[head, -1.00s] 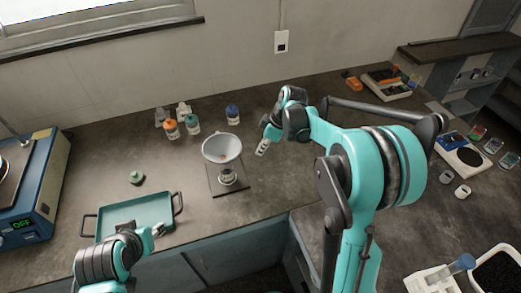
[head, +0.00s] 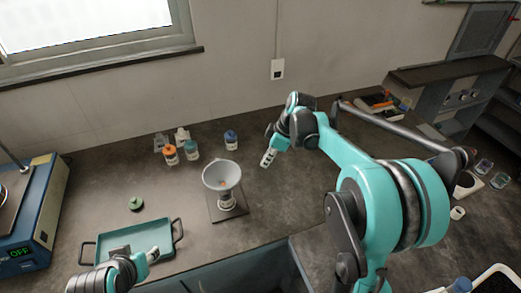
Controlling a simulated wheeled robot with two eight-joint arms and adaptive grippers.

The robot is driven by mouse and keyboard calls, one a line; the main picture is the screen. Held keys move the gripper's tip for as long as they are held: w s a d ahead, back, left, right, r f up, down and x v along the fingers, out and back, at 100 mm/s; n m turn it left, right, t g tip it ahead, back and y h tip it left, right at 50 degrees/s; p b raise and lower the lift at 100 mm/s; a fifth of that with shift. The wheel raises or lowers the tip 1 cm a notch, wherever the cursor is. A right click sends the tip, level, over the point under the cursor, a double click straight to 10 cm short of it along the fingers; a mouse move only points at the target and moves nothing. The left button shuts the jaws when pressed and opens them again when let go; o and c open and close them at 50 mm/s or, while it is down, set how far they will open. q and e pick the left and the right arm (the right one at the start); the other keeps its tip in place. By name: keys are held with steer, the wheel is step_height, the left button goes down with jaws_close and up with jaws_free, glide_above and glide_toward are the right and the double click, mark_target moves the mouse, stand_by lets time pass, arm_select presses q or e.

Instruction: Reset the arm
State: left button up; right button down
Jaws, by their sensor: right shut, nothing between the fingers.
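My right arm reaches in from the lower right, and its gripper (head: 267,160) hangs above the dark worktop, to the right of the funnel. This gripper is shut and empty. My left gripper (head: 153,254) is at the lower left, low over the right part of the teal tray (head: 104,252). It is small and partly hidden by the arm, and I cannot tell whether its fingers are open or shut.
A white funnel (head: 222,175) stands on a dark stand mid-worktop. Several bottles, including an orange-capped one (head: 170,154) and a blue-capped one (head: 231,140), stand behind it. A green item (head: 136,204) lies behind the tray. A blue device (head: 38,215) stands far left.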

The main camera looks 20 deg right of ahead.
steer(key=s+a+m+t+h+b, duration=0.1)
steer(key=s+a+m+t, duration=0.1)
steer(key=s+m, duration=0.4)
steer(key=s+a+m+t+h+b, duration=0.1)
steer(key=s+m, duration=0.5)
steer(key=s, duration=1)
steer(key=shift+a+f+t+h, duration=0.45)
steer(key=shift+t+h, duration=0.35)
steer(key=shift+t, duration=0.2)
